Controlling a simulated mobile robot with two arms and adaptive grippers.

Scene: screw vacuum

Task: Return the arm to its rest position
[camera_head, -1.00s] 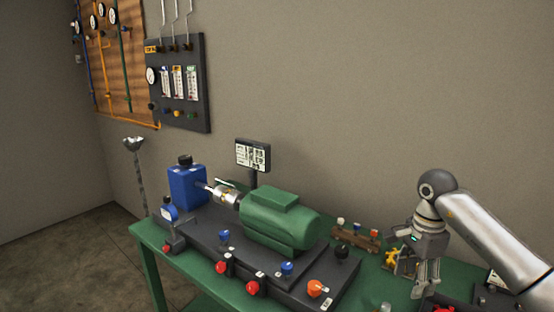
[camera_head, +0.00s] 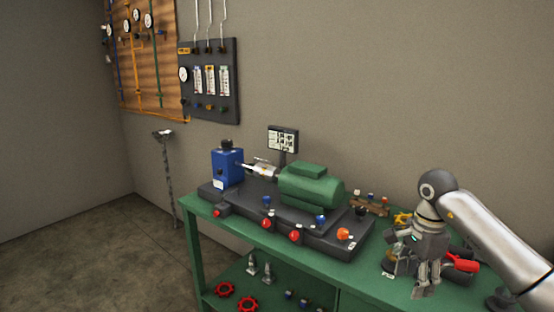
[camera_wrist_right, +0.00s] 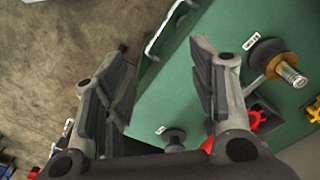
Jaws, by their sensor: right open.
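My right gripper (camera_head: 428,280) hangs fingers-down over the right front part of the green table (camera_head: 215,212) in the head view. In the right wrist view its two fingers (camera_wrist_right: 165,95) are spread apart with nothing between them. Below them show the table's front edge and the floor. My right arm reaches in from the right edge of the head view. My left gripper is not in view.
A blue pump box (camera_head: 228,166) and green motor (camera_head: 312,186) stand on a dark base with several colored knobs. A red-handled item (camera_head: 462,262) lies close right of the gripper. Red handwheels (camera_head: 224,289) sit on the lower shelf.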

